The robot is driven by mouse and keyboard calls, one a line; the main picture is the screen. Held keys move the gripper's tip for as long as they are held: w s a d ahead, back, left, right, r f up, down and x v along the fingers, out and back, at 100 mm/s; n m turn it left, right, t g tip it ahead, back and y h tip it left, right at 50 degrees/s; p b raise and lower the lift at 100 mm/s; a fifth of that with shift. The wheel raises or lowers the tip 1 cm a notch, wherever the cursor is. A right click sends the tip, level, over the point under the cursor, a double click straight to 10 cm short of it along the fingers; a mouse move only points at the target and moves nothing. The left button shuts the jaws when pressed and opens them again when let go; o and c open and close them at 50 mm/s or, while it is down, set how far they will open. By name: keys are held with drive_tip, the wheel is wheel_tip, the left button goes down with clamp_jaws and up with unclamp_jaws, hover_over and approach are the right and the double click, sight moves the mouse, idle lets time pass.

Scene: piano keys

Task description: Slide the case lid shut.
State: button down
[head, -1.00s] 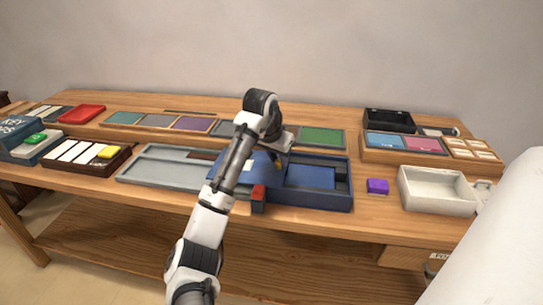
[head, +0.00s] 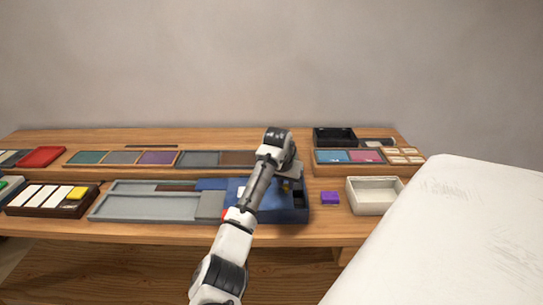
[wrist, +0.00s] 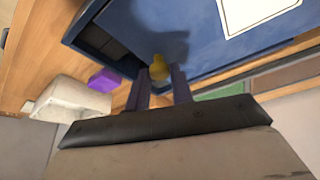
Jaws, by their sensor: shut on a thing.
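My gripper (wrist: 159,80) is shut on the knob, one finger on each side. My arm hides part of the lid in the head view.
A purple block (head: 330,198) and a white open box (head: 373,209) stand right of the case. A grey tray (head: 150,207) lies to its left. Coloured panels (head: 157,158) lie behind, with a black box (head: 334,136) at the back right.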

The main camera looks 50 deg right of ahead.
drive_tip(key=shift+s+d+p, duration=0.4)
drive_tip(key=shift+s+d, duration=0.9)
drive_tip(key=shift+s, duration=0.25)
drive_tip(key=c, duration=1.2)
unclamp_jaws()
drive_tip(key=shift+s+d, duration=0.1)
drive_tip(key=shift+s, duration=0.05)
drive_tip(key=shift+c, duration=0.2)
drive_tip(key=shift+r, duration=0.25)
drive_tip(key=b+v, duration=0.3)
drive_tip(key=v, duration=1)
drive_tip(key=shift+a+r, duration=0.2)
drive_tip(key=shift+a, duration=0.05)
